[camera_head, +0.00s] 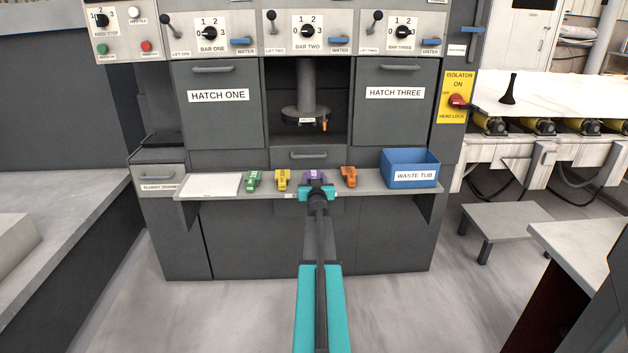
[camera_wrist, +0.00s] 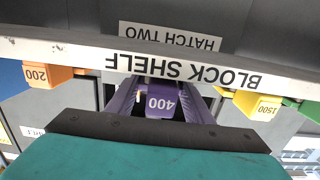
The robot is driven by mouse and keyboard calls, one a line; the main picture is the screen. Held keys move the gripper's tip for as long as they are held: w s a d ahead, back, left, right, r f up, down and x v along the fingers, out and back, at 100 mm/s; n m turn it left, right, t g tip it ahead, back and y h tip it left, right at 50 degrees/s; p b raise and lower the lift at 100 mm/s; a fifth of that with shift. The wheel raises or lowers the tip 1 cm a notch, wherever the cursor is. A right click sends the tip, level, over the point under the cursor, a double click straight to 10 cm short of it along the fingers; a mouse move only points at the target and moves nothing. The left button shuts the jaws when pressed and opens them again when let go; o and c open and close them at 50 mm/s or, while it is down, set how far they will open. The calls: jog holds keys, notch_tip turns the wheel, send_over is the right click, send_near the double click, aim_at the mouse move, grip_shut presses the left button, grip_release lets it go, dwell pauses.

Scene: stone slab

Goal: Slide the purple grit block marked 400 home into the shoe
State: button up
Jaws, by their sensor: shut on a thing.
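The purple grit block (camera_head: 315,175) is at the front of the block shelf, between the yellow and orange blocks. In the wrist view, which is upside down, its face shows 400 (camera_wrist: 160,103). My gripper (camera_head: 317,189) reaches the block from the front and is shut on it; the fingertips are hard to make out. In the open middle bay above the shelf, a round head (camera_head: 304,113) hangs on a thick column. It has a small label and an orange piece at its lower right. I cannot clearly tell the shoe on it.
The block shelf (camera_wrist: 285,80) also carries a green block (camera_head: 253,180), a yellow block (camera_head: 282,180), an orange block (camera_head: 349,177), a white sheet (camera_head: 211,185) and a blue waste tub (camera_head: 410,175). Hatch one (camera_head: 218,120) and hatch three (camera_head: 395,120) are shut beside the bay.

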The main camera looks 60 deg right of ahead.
aim_at(314, 177)
jog(key=shift+r+p, duration=1.25)
jog(key=shift+r, duration=0.45)
jog(key=shift+s+a+r, duration=0.1)
jog(key=shift+s+a, duration=0.15)
jog(key=s+a+r+p, duration=0.1)
jog(key=s+a+p, duration=0.3)
jog(key=s+a, duration=0.5)
jog(key=s, duration=0.3)
jog(key=shift+p, duration=0.35)
jog(key=shift+s+a+r, duration=0.1)
jog(key=shift+s, duration=0.05)
jog(key=w+a+r+n+t+y, duration=0.2)
jog(key=w+a+n+t+y, duration=0.3)
jog(key=w+a, duration=0.9)
jog(key=w+a+r+n+t+y, duration=0.2)
jog(key=w+a+n+y, duration=0.3)
jog(key=w+a+y, duration=0.9)
jog(key=s+a+f+n+g+y, duration=0.1)
jog(key=s+a+n+g+y, duration=0.1)
jog(key=a, duration=1.9)
jog(key=s+a+f+n+g+y, duration=0.2)
jog(key=a+n+g+y, duration=0.3)
jog(key=a, duration=1.7)
jog(key=n+y, duration=0.2)
jog(key=n, duration=0.2)
jog(key=shift+s+n, duration=0.3)
jog(key=shift+s, duration=0.1)
